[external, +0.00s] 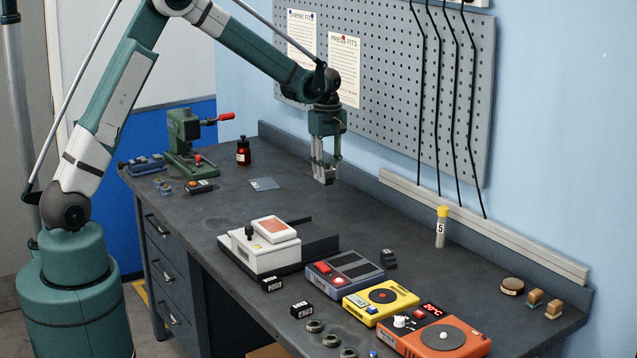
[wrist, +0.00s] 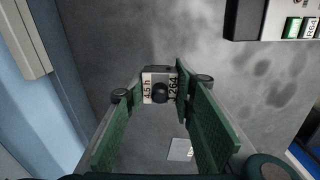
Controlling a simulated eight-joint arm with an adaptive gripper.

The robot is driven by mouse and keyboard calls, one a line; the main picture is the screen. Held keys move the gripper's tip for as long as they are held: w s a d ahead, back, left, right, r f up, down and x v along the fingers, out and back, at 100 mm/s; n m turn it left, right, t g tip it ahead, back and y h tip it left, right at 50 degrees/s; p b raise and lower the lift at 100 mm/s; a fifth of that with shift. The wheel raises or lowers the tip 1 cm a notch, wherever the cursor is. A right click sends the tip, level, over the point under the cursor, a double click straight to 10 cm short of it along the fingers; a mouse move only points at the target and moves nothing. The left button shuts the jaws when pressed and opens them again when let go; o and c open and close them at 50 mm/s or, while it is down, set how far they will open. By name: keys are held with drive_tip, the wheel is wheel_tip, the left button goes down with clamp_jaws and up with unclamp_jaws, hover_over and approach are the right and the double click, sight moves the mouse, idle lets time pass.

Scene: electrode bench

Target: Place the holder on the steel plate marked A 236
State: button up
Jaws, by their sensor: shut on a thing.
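My gripper (external: 326,177) is shut on a small grey holder above the back of the bench. In the wrist view the holder (wrist: 159,72) sits between the fingertips, with a dark round knob and white labels that seem to read "4.5 h" and "264". A thin, light steel plate (external: 264,184) lies flat on the bench, left of and below my gripper in the external view. It also shows in the wrist view (wrist: 180,150), near the lower middle. Its marking is too small to read. The holder is apart from the plate, in the air.
A green press (external: 185,135) and a dark red bottle (external: 243,151) stand left of the plate. A white device (external: 262,248) and a yellow-capped tube (external: 441,227) stand nearer the front. The pegboard wall (external: 400,90) rises behind.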

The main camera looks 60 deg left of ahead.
drive_tip(key=s+a, duration=0.2)
drive_tip(key=a, duration=1.4)
drive_tip(key=s+a+n, duration=0.1)
drive_tip(key=s+a, duration=0.2)
drive_tip(key=a, duration=1.4)
drive_tip(key=shift+s+r+p, duration=0.15)
drive_tip(key=shift+s+p, duration=0.05)
drive_tip(key=shift+p, duration=0.25)
hover_over(264, 184)
drive_tip(key=shift+f, duration=3.15)
drive_tip(key=shift+f, duration=1.85)
drive_tip(key=shift+f, duration=0.2)
